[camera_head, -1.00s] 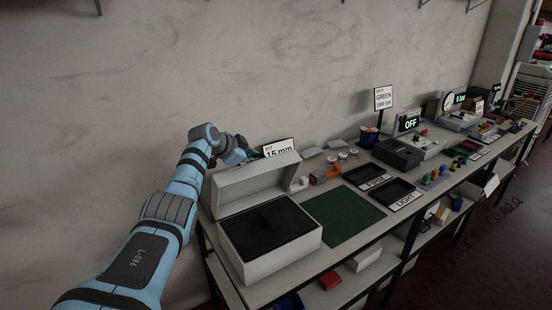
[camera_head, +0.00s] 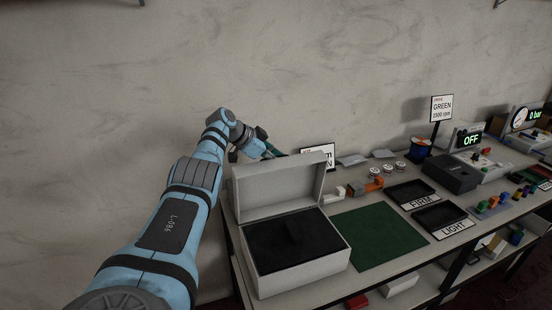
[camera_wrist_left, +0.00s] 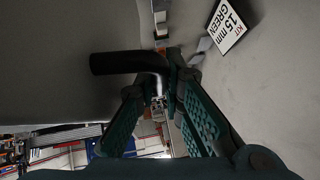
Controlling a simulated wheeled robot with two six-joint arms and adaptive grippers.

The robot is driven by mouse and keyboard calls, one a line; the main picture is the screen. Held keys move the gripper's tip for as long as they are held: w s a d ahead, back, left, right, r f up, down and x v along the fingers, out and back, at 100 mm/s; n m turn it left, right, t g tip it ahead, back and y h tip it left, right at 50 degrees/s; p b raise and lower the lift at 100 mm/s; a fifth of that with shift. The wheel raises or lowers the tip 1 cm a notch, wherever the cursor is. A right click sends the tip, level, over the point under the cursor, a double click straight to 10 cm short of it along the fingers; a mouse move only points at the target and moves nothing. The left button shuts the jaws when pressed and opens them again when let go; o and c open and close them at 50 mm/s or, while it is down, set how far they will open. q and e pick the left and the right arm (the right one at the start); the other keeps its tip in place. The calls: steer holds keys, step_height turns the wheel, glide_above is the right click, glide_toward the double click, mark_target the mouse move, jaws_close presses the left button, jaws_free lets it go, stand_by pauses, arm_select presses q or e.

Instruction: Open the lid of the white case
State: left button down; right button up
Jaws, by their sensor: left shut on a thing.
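The white case (camera_head: 300,273) stands on the near end of the table with its lid (camera_head: 280,183) raised steeply. Its black interior (camera_head: 275,240) shows, with a dark raised shape or shadow in it. My left gripper (camera_head: 266,146) is behind the lid's top edge, partly hidden by it. In the left wrist view, the green fingers of my left gripper (camera_wrist_left: 158,90) are closed around a black and metal handle (camera_wrist_left: 125,62) beside the grey lid face (camera_wrist_left: 65,75). My right gripper is out of view.
A green mat (camera_head: 378,236) lies right of the case. Black trays labelled FIRM (camera_head: 411,192) and LIGHT (camera_head: 440,214) lie beyond it. A kit sign (camera_head: 319,152) stands behind the lid near my gripper. The wall (camera_head: 200,60) is close behind.

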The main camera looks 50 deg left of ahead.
arm_select(q)
steer(key=c, duration=2)
jaws_free()
steer(key=shift+f, duration=0.15)
steer(key=shift+o, duration=0.2)
steer(key=shift+a, duration=0.1)
